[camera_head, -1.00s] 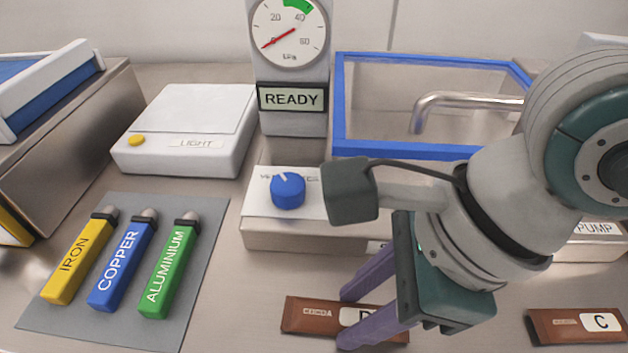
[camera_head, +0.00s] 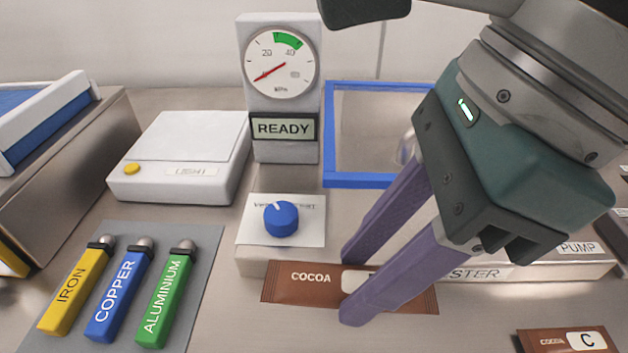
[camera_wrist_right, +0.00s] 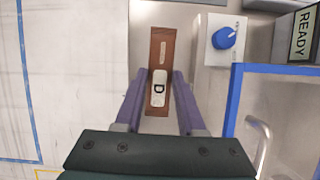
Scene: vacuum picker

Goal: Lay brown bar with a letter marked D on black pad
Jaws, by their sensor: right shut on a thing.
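The brown cocoa bar (camera_head: 313,283) is held between the two purple fingers of my right gripper (camera_head: 348,285). Its white label is mostly covered by a finger in the head view. In the wrist view the bar (camera_wrist_right: 161,50) lies lengthwise between the fingers, and the letter D reads clearly. The bar overlaps the front of the blue-knob box in the head view and looks raised off the table. I cannot make out a black pad in either view. My left gripper is out of view.
A box with a blue knob (camera_head: 281,219) stands behind the bar. A blue-framed clear bin (camera_head: 326,135) is further back. A bar marked C (camera_head: 560,341) lies front right. Iron, copper and aluminium pieces lie on a grey mat (camera_head: 205,265) at left, near a white LIGHT box (camera_head: 165,184).

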